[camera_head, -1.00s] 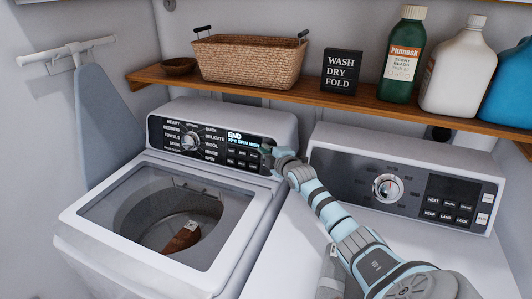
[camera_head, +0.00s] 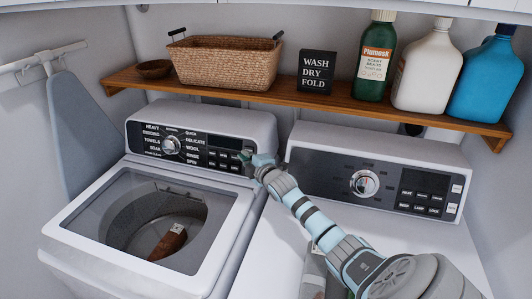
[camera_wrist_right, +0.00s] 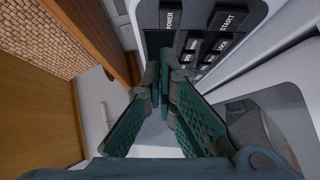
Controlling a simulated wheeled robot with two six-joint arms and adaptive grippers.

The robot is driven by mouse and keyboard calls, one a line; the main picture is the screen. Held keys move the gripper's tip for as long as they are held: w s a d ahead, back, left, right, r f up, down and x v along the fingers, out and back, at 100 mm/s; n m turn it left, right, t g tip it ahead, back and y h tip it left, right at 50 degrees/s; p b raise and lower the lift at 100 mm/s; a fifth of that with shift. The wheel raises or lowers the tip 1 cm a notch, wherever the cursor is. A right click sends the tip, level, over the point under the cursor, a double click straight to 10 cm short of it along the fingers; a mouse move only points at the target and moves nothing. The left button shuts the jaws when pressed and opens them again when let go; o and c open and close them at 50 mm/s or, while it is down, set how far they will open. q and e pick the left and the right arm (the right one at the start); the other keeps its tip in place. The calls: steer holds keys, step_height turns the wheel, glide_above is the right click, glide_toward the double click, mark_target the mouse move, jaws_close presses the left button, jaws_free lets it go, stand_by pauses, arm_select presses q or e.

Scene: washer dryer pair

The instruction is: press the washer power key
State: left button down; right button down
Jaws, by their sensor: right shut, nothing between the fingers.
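The washer (camera_head: 70,225) is the left machine, with a glass lid and a dark control panel (camera_head: 200,142) bearing a round dial (camera_head: 171,144). Its display (camera_head: 224,142) is dark. My right gripper (camera_head: 250,160) is at the right end of this panel, shut and empty. In the right wrist view, the closed fingertips (camera_wrist_right: 164,78) point at the panel. The power key (camera_wrist_right: 171,16) and start key (camera_wrist_right: 228,18) show beyond them, apart from the fingers in the picture. In the head view the gripper covers this key area. Contact with the panel cannot be told. My left gripper is out of view.
The dryer (camera_head: 400,240) stands on the right, below part of my right arm. A wooden shelf (camera_head: 330,104) above holds a basket (camera_head: 226,62), a small bowl (camera_head: 154,69), a black sign (camera_head: 317,72) and bottles. An ironing board (camera_head: 72,130) hangs at left.

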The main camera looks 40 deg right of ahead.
steer(key=v, duration=0.8)
steer(key=shift+s, duration=0.3)
steer(key=shift+a+f, duration=0.1)
